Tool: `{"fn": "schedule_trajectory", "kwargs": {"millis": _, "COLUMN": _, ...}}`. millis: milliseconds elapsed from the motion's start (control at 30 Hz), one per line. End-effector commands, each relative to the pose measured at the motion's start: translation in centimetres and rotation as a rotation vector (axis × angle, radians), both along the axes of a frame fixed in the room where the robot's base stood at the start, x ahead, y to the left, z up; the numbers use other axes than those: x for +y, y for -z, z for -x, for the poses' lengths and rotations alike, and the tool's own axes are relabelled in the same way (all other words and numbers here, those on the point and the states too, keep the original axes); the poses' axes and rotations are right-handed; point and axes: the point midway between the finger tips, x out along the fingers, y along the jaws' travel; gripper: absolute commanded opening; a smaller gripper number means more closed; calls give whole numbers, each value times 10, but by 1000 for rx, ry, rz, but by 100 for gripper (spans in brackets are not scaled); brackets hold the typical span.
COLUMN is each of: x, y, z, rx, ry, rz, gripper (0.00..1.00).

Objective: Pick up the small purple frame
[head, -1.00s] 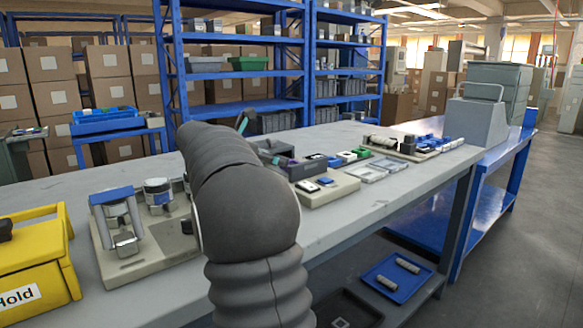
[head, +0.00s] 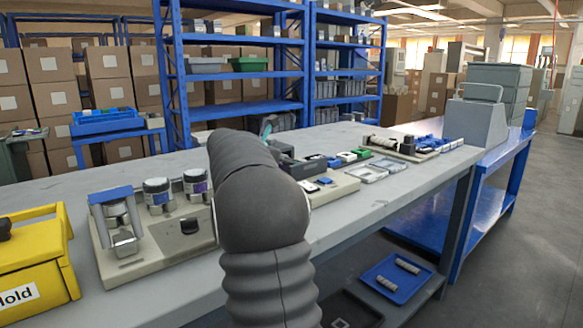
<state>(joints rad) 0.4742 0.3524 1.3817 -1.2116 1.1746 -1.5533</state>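I cannot make out the small purple frame now; my dark ribbed arm covers the near left part of the parts area on the grey bench. A dark open box (head: 303,168) stands just right of my arm, partly hidden by it. My gripper (head: 266,128) shows only as a small teal and dark piece beyond the arm, above the bench. Its fingers are mostly hidden, so I cannot tell whether it is open or holds anything.
A beige tray (head: 343,185) with small blue and dark parts lies right of my arm. Grey frames (head: 388,164) lie farther right. A fixture board (head: 165,240) with jars stands left, beside a yellow box (head: 35,265). The bench's front right is clear.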

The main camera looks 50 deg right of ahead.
Motion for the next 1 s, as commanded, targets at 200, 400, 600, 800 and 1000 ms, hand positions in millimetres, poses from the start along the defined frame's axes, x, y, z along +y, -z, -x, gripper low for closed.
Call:
{"fn": "schedule_trajectory", "kwargs": {"millis": 200, "x": 0, "y": 0, "z": 0, "rx": 0, "ry": 0, "rz": 0, "gripper": 27}}
{"fn": "schedule_trajectory", "kwargs": {"millis": 400, "x": 0, "y": 0, "z": 0, "rx": 0, "ry": 0, "rz": 0, "gripper": 27}}
{"fn": "schedule_trajectory", "kwargs": {"millis": 600, "x": 0, "y": -5, "z": 0, "rx": -1, "ry": -1, "rz": 0, "gripper": 27}}
{"fn": "schedule_trajectory", "kwargs": {"millis": 800, "x": 0, "y": -28, "z": 0, "rx": -3, "ry": -1, "rz": 2, "gripper": 27}}
{"fn": "schedule_trajectory", "kwargs": {"millis": 1000, "x": -10, "y": -58, "z": 25, "rx": -4, "ry": 4, "rz": 1, "gripper": 27}}
